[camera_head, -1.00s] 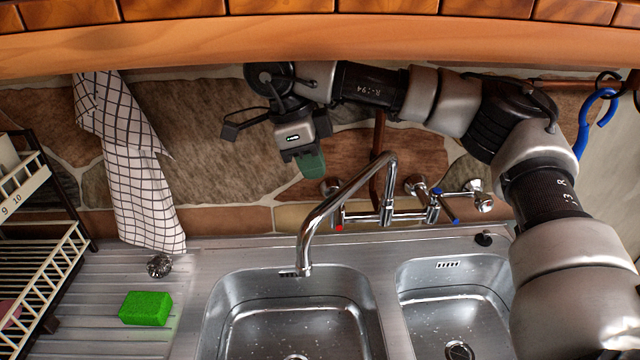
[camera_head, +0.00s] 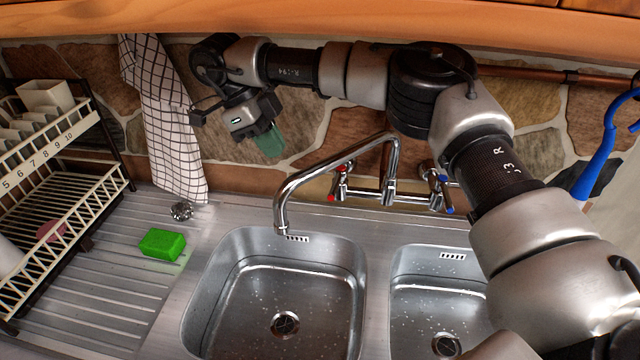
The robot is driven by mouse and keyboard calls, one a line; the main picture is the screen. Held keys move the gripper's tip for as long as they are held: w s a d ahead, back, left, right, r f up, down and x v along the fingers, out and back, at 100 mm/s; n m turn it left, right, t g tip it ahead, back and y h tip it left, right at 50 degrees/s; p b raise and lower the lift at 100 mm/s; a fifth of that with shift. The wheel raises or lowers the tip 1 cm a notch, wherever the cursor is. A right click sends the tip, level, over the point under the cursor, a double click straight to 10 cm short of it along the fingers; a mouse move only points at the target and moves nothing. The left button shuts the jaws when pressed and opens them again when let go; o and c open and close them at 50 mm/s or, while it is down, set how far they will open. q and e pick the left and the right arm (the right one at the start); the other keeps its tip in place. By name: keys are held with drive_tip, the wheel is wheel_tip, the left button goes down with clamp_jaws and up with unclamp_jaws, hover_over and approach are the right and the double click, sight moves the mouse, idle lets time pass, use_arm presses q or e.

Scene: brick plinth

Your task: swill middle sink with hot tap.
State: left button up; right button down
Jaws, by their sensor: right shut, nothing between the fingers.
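The mixer tap's chrome spout (camera_head: 330,162) arches left, and its end hangs over the far rim of the large basin. The hot tap (camera_head: 337,184) has red marks and sits left of the spout's base. The large steel basin (camera_head: 235,265) has a round drain and scattered droplets; no running stream shows. My right gripper (camera_head: 270,143) is shut and empty, with greenish fingers pointing down. It is in front of the stone wall, left of and above the hot tap, apart from it. My left gripper is not in view.
The blue-marked cold tap (camera_head: 442,193) is right of the spout, close to my right arm. A smaller basin (camera_head: 405,290) is at the right. A green sponge (camera_head: 162,244) lies on the drainboard by a dish rack (camera_head: 75,220). A checked towel (camera_head: 165,120) hangs behind.

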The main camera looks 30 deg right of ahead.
sight(330, 193)
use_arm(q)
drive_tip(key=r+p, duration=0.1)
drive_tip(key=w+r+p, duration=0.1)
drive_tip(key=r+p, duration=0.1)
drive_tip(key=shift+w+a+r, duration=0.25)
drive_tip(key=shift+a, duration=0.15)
use_arm(e)
drive_tip(key=s+d+f, duration=0.5)
drive_tip(key=d+f, duration=0.1)
drive_tip(key=f, duration=0.2)
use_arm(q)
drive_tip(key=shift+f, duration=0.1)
use_arm(e)
drive_tip(key=shift+s+d, duration=0.1)
drive_tip(key=shift+s+d+n+b, duration=0.3)
drive_tip(key=shift+s+d+n, duration=0.25)
drive_tip(key=shift+s+n, duration=0.15)
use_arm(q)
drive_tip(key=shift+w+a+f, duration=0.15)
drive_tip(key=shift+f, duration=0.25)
use_arm(e)
drive_tip(key=shift+w+a+r, duration=0.1)
